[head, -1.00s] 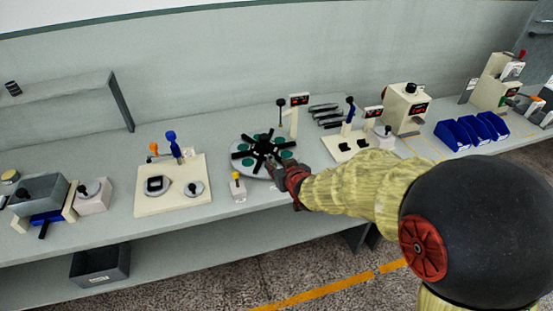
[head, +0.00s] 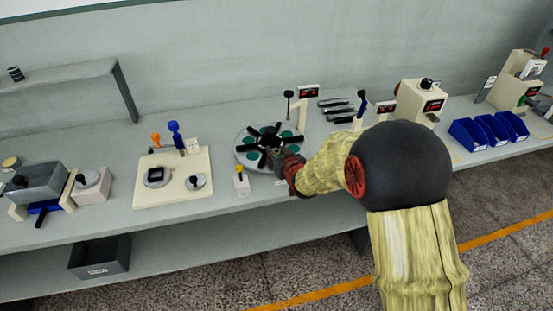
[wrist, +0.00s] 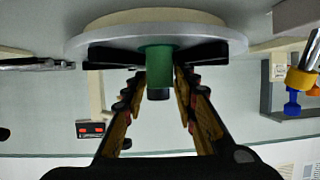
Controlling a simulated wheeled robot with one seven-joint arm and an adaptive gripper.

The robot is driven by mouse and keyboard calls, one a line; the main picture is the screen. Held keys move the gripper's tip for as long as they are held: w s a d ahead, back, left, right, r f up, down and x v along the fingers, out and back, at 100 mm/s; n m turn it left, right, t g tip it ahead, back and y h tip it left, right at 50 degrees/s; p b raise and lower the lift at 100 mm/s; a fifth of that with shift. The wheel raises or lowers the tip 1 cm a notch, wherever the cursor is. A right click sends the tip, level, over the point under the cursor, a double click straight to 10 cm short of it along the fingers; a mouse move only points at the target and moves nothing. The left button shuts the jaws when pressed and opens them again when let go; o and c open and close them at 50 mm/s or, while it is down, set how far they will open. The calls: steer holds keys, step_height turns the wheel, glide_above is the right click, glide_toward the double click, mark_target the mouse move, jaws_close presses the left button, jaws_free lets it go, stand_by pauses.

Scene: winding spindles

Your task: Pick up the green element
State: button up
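A green cylindrical element (wrist: 157,60) with a dark end stands out from the round grey disc (wrist: 85,42) in the wrist view, which looks upside down. My gripper (wrist: 160,82) is open, with one finger on each side of the green element near its dark end. A small gap shows on both sides. In the head view, the disc (head: 243,160) carries several green spots and a black star-shaped piece (head: 267,138). My gripper (head: 286,163) is at its front right edge and hides part of it.
A small block with a yellow knob (head: 241,184) stands just left of the disc's front. A cream board (head: 160,200) with blue and orange levers is further left. A small display (head: 308,91) stands behind the disc. Blue bins (head: 490,130) are at the right.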

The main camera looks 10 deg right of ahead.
steer(key=shift+c, duration=1.2)
steer(key=c, duration=0.4)
jaws_close()
steer(key=shift+r, duration=0.15)
